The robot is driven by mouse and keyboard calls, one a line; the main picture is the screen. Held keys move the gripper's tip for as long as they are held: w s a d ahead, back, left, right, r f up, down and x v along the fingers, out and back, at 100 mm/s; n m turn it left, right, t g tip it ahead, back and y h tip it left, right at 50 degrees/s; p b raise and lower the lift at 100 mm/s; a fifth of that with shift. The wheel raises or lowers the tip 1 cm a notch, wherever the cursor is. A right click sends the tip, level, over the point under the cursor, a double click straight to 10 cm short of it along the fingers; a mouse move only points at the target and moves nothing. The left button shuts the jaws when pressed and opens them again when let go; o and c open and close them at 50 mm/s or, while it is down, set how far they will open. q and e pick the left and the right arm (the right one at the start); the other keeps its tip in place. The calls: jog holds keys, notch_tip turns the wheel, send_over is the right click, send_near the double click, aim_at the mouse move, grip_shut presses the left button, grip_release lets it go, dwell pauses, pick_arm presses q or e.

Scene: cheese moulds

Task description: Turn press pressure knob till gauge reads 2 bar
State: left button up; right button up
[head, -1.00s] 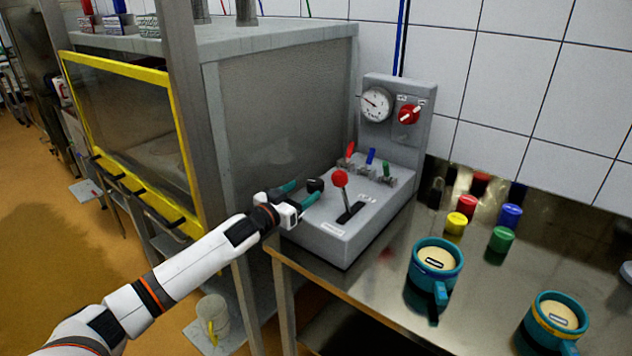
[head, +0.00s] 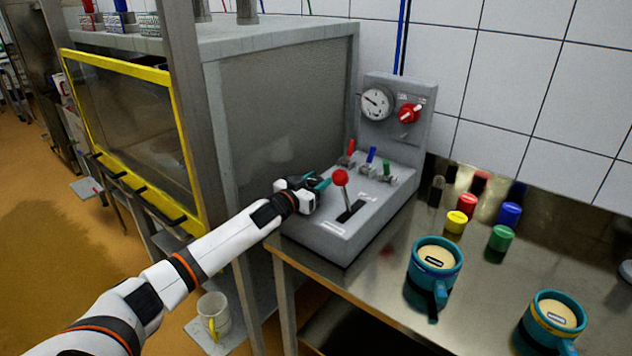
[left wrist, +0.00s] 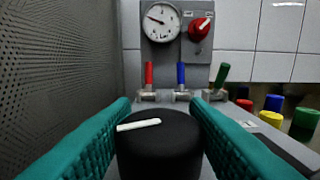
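A grey press console (head: 345,225) stands at the table's left end. Its round gauge (head: 376,103) also shows in the left wrist view (left wrist: 161,21), needle toward the upper left; its numbers are too small to read. A black round knob (left wrist: 160,145) with a white mark lies between the teal fingers of my left gripper (left wrist: 160,106). The fingers flank it closely; whether they press on it is unclear. In the head view my left gripper (head: 312,190) is over the console's left part and hides the knob. My right gripper is out of view.
A red knob (head: 409,113) sits beside the gauge. A red-balled lever (head: 341,178) and red, blue and green valve handles (left wrist: 181,75) are close to my left gripper. A grey cabinet (head: 285,100) stands left. Teal moulds (head: 436,262) and coloured pots (head: 467,205) stand right.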

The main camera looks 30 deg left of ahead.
pick_arm(q)
jog(key=c, duration=0.3)
jog(key=shift+r+h, duration=0.1)
jog(key=shift+h, duration=0.2)
jog(key=shift+a+r+m+h+p, duration=0.1)
jog(key=shift+a+m+h+p, duration=0.05)
jog(key=shift+m+h+p, duration=0.75)
jog(key=shift+m+g+h, duration=0.4)
jog(key=shift+m+h, duration=0.1)
jog(key=shift+h, duration=0.5)
jog(key=shift+f+m+g+h+b, duration=0.2)
jog(key=shift+m+g+h+b, duration=0.3)
jog(key=shift+m+h, duration=0.45)
jog(key=shift+m+g+h+b, duration=0.6)
jog(key=shift+m+h+b, duration=0.05)
jog(key=shift+h, duration=0.6)
